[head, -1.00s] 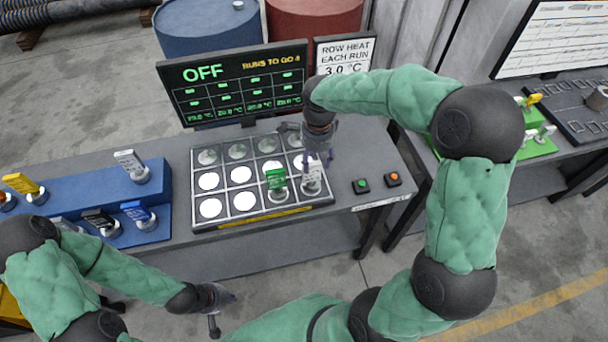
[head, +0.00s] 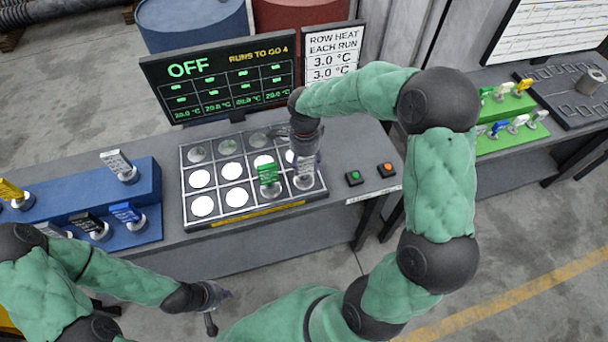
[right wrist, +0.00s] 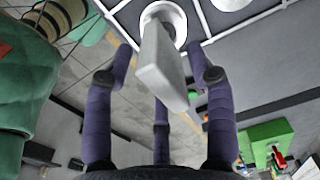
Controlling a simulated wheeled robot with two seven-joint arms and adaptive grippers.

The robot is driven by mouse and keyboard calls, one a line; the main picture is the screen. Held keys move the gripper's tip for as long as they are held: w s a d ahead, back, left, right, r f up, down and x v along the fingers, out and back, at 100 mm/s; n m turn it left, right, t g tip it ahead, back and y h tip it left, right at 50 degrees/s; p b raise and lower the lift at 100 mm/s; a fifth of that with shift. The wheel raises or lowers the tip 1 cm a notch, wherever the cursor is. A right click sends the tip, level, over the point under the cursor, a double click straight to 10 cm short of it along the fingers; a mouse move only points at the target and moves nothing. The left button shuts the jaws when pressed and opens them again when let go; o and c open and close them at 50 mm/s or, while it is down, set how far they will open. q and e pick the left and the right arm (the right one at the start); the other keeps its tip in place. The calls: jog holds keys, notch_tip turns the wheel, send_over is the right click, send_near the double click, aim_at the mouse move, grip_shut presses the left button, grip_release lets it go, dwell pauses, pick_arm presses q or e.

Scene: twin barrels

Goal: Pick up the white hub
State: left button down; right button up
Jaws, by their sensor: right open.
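A white hub (head: 305,174) with an upright plate stands on a round base in the front right cell of the gridded tray (head: 256,212). My right gripper (head: 307,162) is above and around its upper part, partly hiding it. In the right wrist view the white hub (right wrist: 160,65) stands between the spread fingers of my right gripper (right wrist: 160,85), with gaps visible at the sides. Another white hub (head: 118,163) stands on the blue stepped stand at the left. My left gripper (head: 215,302) is empty and looks open, low in front of the table.
A green hub (head: 268,174) stands close left of the white one. The display (head: 220,80) reads OFF. Green and orange buttons (head: 370,174) lie right of the tray. The blue stand (head: 150,190) holds several hubs; a green stand (head: 510,135) is on the right table.

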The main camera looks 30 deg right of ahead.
notch_tip(320, 180, down, 3)
jog(key=shift+r, duration=0.2)
jog(key=shift+c, duration=0.3)
grip_shut()
jog(key=shift+r, duration=0.15)
jog(key=shift+w+r, duration=0.1)
